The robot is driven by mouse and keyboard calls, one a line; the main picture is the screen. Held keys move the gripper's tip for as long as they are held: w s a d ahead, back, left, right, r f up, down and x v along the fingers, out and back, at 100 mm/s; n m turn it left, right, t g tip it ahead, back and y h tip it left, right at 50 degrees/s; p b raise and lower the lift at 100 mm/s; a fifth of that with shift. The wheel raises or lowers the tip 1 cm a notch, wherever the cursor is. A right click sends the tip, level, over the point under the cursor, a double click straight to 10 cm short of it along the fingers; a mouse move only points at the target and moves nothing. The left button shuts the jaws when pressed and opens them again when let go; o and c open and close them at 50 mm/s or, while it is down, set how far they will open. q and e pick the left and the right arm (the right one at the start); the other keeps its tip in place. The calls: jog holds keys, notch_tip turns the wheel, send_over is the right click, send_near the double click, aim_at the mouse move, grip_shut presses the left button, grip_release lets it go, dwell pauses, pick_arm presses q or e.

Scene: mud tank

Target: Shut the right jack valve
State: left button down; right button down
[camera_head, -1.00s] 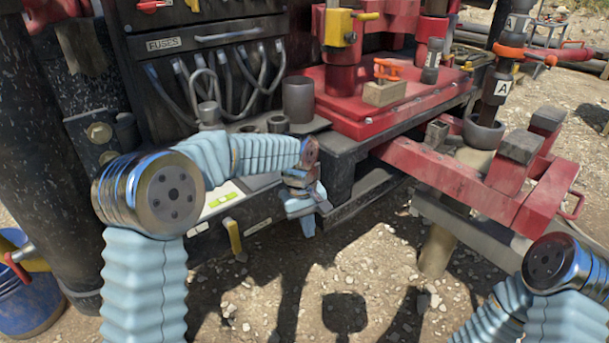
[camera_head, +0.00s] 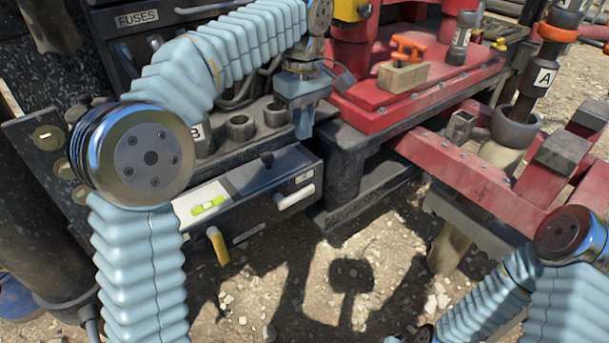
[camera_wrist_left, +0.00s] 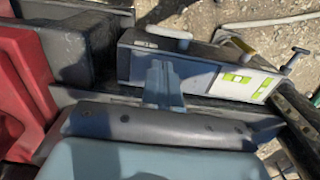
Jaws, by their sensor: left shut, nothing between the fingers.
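A grey control box (camera_head: 270,176) with a white-and-green label sits low at the rig's side. A white handle (camera_head: 294,196) sticks out sideways from the right of its front; a yellow handle (camera_head: 218,246) hangs down further left. No readable label shows which is the right jack valve. My left gripper (camera_head: 303,132) is shut and empty, pointing down above and behind the box's right end, apart from the white handle. In the left wrist view, the closed fingers (camera_wrist_left: 163,85) overlap the box, and the white handle (camera_wrist_left: 165,36) shows beyond them. My right gripper is out of view.
Grey cups (camera_head: 240,126) stand on the shelf behind. A red platform (camera_head: 400,92) and red beam (camera_head: 470,178) lie to the right. The gravel ground (camera_head: 330,290) in front of the box is open.

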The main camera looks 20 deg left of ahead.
pick_arm(q)
jog(key=b, duration=0.2)
send_near(307, 187)
jog(key=f, duration=0.3)
jog(key=s+f, duration=0.1)
jog(key=f, duration=0.1)
jog(key=shift+a+f, duration=0.1)
jog(key=shift+a, duration=0.2)
jog(key=shift+f, duration=0.85)
jog(key=shift+w+d+f, duration=0.1)
jog(key=shift+w+f, duration=0.1)
jog(key=shift+f, duration=0.05)
jog(key=shift+w+d+f, duration=0.15)
jog(key=shift+f, duration=0.2)
jog(key=shift+w+d+f, duration=0.1)
jog(key=shift+w+f, duration=0.05)
jog(key=shift+f, duration=0.35)
jog(key=shift+w+d+f, duration=0.1)
jog(key=shift+w+f, duration=0.05)
jog(key=shift+f, duration=1.3)
jog(key=shift+f+b, duration=0.1)
jog(key=shift+b, duration=0.2)
